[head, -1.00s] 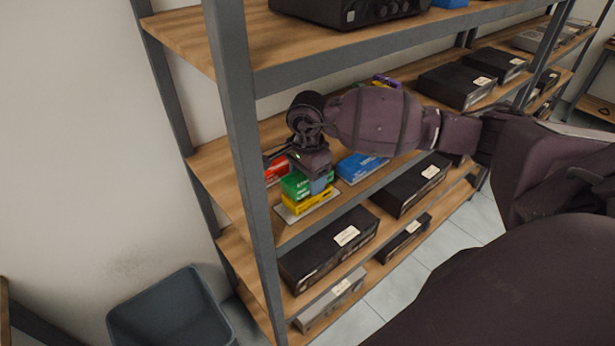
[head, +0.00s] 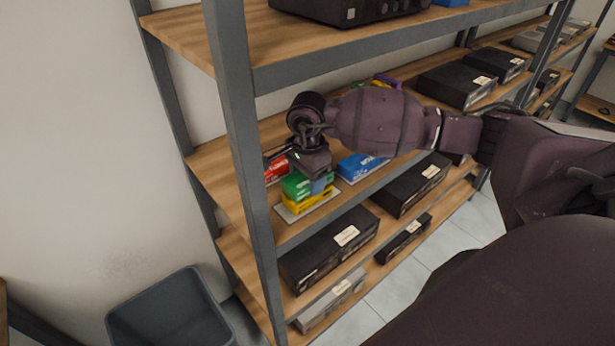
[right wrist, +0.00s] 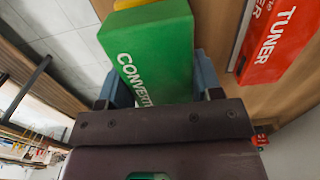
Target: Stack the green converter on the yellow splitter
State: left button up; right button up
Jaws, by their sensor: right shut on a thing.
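The green converter (head: 296,186) is a small box on the middle shelf in the head view. It sits directly above the yellow splitter (head: 307,204), which lies on a pale mat (head: 286,216). I cannot tell for sure whether the two boxes touch. My right gripper (head: 319,184) is shut on the green converter from above. In the right wrist view, the green converter (right wrist: 158,58) is between the two blue-grey fingers, and a bit of the yellow splitter (right wrist: 128,4) shows past its far end. My left gripper is not in view.
A red tuner box (head: 277,170) and a blue box (head: 361,166) flank the stack closely. A grey post (head: 238,130) stands left of it. The shelf above (head: 310,52) overhangs my right arm. Black units (head: 330,247) fill the shelf below. A grey bin (head: 172,310) stands on the floor.

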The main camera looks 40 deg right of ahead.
jog(key=shift+f+b, duration=0.3)
jog(key=shift+f, duration=0.05)
dwell(0.4)
jog(key=o, duration=1.1)
jog(key=shift+r, duration=3.75)
